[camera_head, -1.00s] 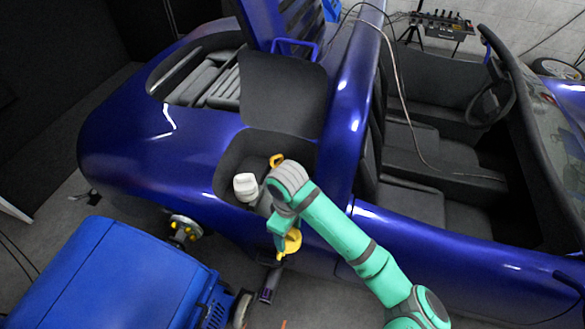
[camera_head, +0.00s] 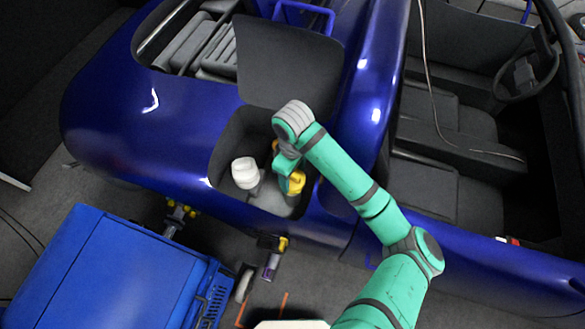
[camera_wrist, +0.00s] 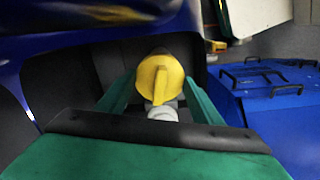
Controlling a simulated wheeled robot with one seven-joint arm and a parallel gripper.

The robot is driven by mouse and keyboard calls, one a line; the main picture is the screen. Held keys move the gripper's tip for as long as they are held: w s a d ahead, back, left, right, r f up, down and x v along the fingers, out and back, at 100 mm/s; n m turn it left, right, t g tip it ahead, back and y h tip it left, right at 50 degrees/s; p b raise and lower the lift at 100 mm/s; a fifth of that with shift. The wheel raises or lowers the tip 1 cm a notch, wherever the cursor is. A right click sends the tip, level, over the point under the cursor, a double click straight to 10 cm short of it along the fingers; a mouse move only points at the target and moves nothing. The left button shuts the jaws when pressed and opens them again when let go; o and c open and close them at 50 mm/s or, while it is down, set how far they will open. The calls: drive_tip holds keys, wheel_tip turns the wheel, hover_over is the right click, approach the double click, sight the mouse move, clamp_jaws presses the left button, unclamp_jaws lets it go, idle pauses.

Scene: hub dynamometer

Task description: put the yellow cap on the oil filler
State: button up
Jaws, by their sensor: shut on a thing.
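The yellow cap (camera_head: 295,183) is held by my gripper (camera_head: 288,168) over the open bay (camera_head: 227,145) in the blue car's side. In the wrist view the cap (camera_wrist: 160,76), with a raised grip bar, sits between the green fingers of my gripper (camera_wrist: 160,92). A pale rounded part (camera_wrist: 164,112) shows close by the cap; I cannot tell whether they touch. I cannot make out the oil filler for certain; my gripper and arm hide part of the bay.
A white-topped container (camera_head: 245,172) stands in the bay, left of my gripper. A raised dark lid (camera_head: 288,65) is behind the bay. A blue cart (camera_head: 120,270) stands at the front left. The blue car body (camera_head: 150,130) surrounds the bay.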

sight(294, 183)
wheel_tip(294, 183, down, 3)
drive_tip(key=shift+w+f, duration=0.15)
drive_tip(key=shift+f, duration=0.05)
drive_tip(key=shift+d+f, duration=0.2)
drive_tip(key=shift+f, duration=0.3)
drive_tip(key=shift+s+a+f, duration=0.2)
drive_tip(key=shift+a+f, duration=0.1)
drive_tip(key=shift+a, duration=0.05)
drive_tip(key=shift+d, duration=0.25)
drive_tip(key=shift+w+a, duration=0.1)
drive_tip(key=shift+w, duration=0.05)
drive_tip(key=shift+s, duration=0.2)
drive_tip(key=shift+a, duration=0.15)
idle(0.4)
drive_tip(key=shift+f, duration=0.55)
